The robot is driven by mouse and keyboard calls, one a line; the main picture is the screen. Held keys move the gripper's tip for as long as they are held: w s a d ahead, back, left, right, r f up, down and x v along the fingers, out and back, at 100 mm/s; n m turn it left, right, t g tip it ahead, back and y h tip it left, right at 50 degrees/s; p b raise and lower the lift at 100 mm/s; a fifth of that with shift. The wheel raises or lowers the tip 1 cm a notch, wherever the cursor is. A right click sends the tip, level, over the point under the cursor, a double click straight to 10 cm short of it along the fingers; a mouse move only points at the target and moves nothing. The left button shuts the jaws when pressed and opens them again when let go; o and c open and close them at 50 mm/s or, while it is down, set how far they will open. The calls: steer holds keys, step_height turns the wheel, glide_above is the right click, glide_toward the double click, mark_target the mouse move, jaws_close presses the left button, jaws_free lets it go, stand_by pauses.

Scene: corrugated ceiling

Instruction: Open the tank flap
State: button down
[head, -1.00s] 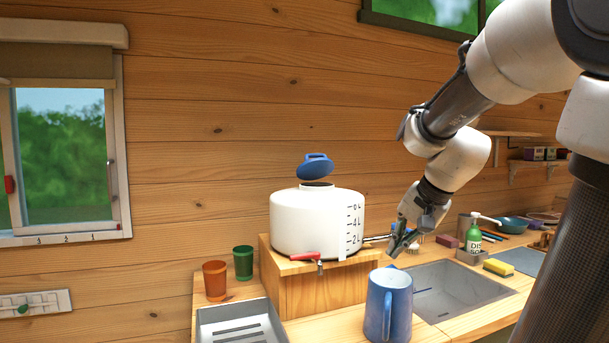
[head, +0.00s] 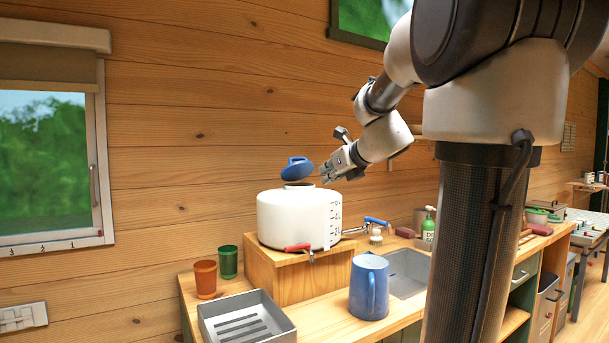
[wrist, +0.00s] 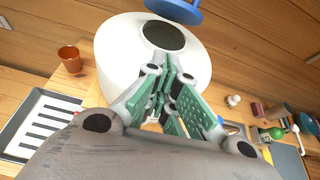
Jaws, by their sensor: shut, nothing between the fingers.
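The white water tank (head: 290,220) stands on a wooden block on the counter, with a level scale on its right side and a red tap at its front. Its blue flap (head: 297,168) is tilted up above the dark round opening on top. In the wrist view the opening (wrist: 163,36) is uncovered, and the flap (wrist: 175,9) shows at the top edge, partly cut off. My gripper (head: 327,175) is shut and empty, just right of the flap and above the tank's top. I see no contact with the flap. Its green finger pads (wrist: 167,85) are in the wrist view.
A blue jug (head: 369,287) stands on the counter in front of the sink (head: 408,272). Orange (head: 205,279) and green (head: 228,262) cups and a grey drying tray (head: 243,322) are at left.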

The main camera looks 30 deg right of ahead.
mark_target(310, 196)
steer(key=x, duration=1)
steer(key=shift+w, duration=0.25)
steer(key=shift+w+a+r, duration=0.1)
steer(key=shift+w+r, duration=0.2)
steer(key=shift+r, duration=0.25)
steer(key=shift+w+r, duration=0.3)
steer(key=shift+r, duration=0.3)
steer(key=shift+w+r, duration=0.4)
steer(key=shift+r, duration=0.05)
